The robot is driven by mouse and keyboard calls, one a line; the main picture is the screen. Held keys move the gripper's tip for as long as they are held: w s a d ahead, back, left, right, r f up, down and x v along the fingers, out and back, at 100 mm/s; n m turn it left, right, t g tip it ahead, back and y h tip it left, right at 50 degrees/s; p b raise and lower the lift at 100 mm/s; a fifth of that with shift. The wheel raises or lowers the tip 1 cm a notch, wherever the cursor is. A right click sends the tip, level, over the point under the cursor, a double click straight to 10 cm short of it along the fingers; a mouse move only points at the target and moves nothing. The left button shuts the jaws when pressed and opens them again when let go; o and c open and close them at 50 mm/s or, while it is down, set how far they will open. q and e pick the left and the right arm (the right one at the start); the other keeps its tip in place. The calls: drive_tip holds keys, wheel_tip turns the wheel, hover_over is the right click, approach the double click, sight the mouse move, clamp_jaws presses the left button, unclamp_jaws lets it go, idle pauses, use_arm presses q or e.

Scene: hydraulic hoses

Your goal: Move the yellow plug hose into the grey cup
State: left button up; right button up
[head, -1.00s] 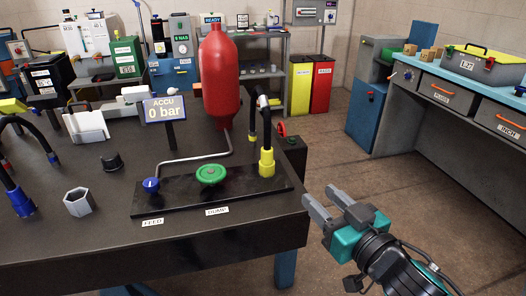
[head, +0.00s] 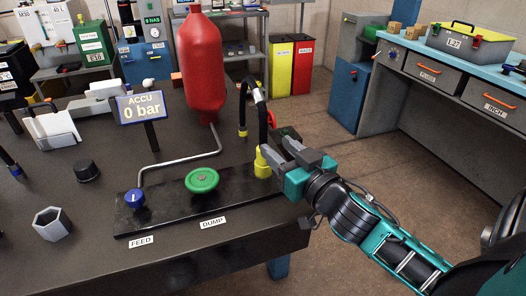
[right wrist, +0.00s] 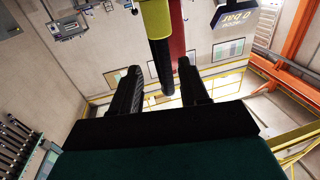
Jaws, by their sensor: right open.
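The yellow plug (head: 262,164) of a black hose (head: 263,125) stands upright at the right end of the black panel. The hose arches up from it and back down behind. My right gripper (head: 277,148) is open beside the plug, its fingertips close to the plug's upper part. In the right wrist view the yellow plug (right wrist: 155,18) and black hose (right wrist: 163,70) appear between the two spread fingers; I cannot tell whether they touch. The grey cup (head: 50,224), hexagonal and open on top, stands at the table's left front. My left gripper is out of view.
The panel (head: 165,216) carries a blue knob (head: 135,198) and a green handwheel (head: 202,181). A red accumulator (head: 201,70) and the "0 bar" sign (head: 140,107) stand behind. A black cup (head: 86,170) is near the grey cup.

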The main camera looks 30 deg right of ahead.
sight(265, 139)
drive_tip(key=shift+w+a+f, duration=0.1)
drive_tip(key=shift+w+a, duration=0.05)
drive_tip(key=shift+w, duration=2.85)
clamp_jaws()
